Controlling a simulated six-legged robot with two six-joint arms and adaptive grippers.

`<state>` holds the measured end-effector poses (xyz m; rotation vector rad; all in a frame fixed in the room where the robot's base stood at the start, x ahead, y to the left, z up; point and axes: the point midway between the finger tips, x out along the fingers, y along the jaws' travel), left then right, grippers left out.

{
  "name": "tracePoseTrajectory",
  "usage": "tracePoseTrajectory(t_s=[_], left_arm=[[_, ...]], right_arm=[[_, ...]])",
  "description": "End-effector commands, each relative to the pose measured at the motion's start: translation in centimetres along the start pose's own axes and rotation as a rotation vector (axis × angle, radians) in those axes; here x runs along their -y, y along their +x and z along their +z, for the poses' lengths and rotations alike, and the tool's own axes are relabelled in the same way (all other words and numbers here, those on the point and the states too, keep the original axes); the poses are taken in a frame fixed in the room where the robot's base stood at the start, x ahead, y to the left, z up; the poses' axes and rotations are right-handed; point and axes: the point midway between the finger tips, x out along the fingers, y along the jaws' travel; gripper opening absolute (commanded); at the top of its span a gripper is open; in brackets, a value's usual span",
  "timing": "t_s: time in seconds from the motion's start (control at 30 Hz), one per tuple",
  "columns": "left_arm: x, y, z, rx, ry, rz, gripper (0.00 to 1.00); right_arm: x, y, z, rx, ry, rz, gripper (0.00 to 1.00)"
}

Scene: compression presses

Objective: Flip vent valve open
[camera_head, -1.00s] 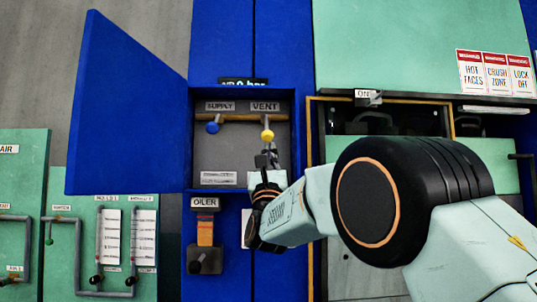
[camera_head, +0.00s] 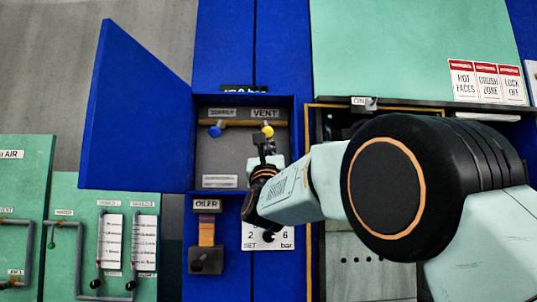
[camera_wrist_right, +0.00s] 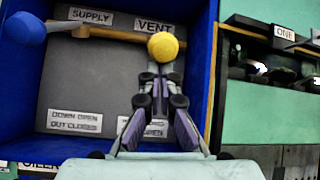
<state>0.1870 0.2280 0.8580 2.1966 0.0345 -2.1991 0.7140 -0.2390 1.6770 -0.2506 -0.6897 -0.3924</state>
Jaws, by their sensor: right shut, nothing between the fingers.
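The vent valve (camera_head: 267,131) has a yellow ball-ended handle under the VENT label, on a brass pipe (camera_head: 240,123) inside an open blue cabinet. In the right wrist view the yellow ball (camera_wrist_right: 163,46) sits just beyond my fingertips. The blue-handled supply valve (camera_head: 215,130) is to its left and also shows in the wrist view (camera_wrist_right: 24,29). My right gripper (camera_head: 262,143) is shut and empty, right below the yellow ball and pointing up at it. I cannot tell whether the fingertips touch the ball. My left gripper is not in view.
The cabinet's blue door (camera_head: 137,110) stands open to the left. An instruction label (camera_wrist_right: 75,121) is on the back panel. The oiler (camera_head: 206,240) hangs below the cabinet. A green press (camera_head: 410,45) with warning signs is to the right.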

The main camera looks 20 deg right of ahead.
Motion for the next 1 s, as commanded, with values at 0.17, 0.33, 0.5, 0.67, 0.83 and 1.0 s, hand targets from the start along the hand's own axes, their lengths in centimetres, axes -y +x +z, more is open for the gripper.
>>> tracePoseTrajectory(t_s=[0.17,0.33,0.5,0.67,0.83,1.0], left_arm=[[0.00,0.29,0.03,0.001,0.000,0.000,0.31],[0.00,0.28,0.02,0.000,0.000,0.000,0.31],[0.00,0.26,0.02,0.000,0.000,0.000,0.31],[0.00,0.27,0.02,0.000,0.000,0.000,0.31],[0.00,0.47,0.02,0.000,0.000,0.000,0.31],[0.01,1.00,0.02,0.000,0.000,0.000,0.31]], right_arm=[[0.04,0.15,0.75,0.014,-0.001,-0.002,0.00],[0.12,0.27,0.97,0.017,0.000,-0.003,0.00],[0.15,0.32,1.08,0.019,0.000,-0.004,0.00],[0.14,0.33,1.20,0.021,0.000,-0.004,0.00],[0.15,0.20,1.22,0.023,0.000,-0.005,0.00],[0.12,-0.14,1.00,0.022,-0.001,-0.005,0.00]])
